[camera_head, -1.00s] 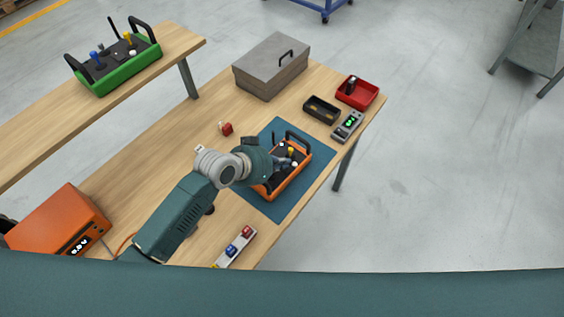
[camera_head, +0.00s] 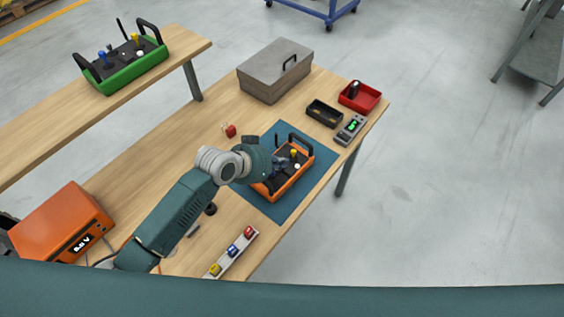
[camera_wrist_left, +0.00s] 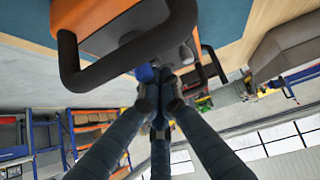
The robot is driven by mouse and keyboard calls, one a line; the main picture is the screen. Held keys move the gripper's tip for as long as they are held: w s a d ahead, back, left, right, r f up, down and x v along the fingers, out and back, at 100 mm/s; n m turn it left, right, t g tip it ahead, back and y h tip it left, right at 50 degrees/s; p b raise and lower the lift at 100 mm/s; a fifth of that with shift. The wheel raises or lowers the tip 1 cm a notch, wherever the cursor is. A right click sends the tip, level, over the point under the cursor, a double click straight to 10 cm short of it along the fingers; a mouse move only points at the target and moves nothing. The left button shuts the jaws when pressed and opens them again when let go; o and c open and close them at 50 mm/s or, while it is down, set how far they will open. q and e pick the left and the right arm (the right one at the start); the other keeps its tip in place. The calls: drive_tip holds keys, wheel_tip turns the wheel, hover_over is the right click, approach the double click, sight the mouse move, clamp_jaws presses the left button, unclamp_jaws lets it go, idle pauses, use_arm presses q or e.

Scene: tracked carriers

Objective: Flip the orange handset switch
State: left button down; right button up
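The orange handset (camera_head: 293,184) lies on the blue mat (camera_head: 281,213). It has black loop handles at its ends, a yellow-topped stick (camera_head: 293,153) and a white knob (camera_head: 297,166). My left gripper (camera_head: 281,163) is over the handset's left part and hides some of its panel. In the left wrist view, the orange body (camera_wrist_left: 98,28) and a black handle (camera_wrist_left: 72,66) are close. The dark fingers (camera_wrist_left: 160,88) are drawn together beside a blue knob (camera_wrist_left: 145,73). Contact cannot be told. The switch cannot be made out. My right gripper is not in view.
A green handset (camera_head: 128,73) stands on the other table. A grey lidded box (camera_head: 272,81), black tray (camera_head: 323,114), red tray (camera_head: 360,97) and meter (camera_head: 350,130) lie beyond the mat. An orange power unit (camera_head: 58,222) and a button strip (camera_head: 233,253) are nearer.

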use_arm(q)
drive_tip(key=shift+r, duration=0.25)
drive_tip(key=r+p, duration=0.1)
drive_tip(key=p, duration=0.1)
drive_tip(key=r+p, duration=0.2)
drive_tip(key=shift+d+r, duration=0.2)
drive_tip(key=shift+r, duration=0.05)
drive_tip(key=s+d+b+v, duration=0.1)
drive_tip(key=b+v, duration=0.1)
drive_tip(key=v, duration=0.8)
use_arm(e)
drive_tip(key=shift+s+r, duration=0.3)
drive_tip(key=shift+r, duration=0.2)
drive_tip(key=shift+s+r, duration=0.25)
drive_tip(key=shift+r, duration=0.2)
use_arm(q)
drive_tip(key=shift+s+d, duration=0.1)
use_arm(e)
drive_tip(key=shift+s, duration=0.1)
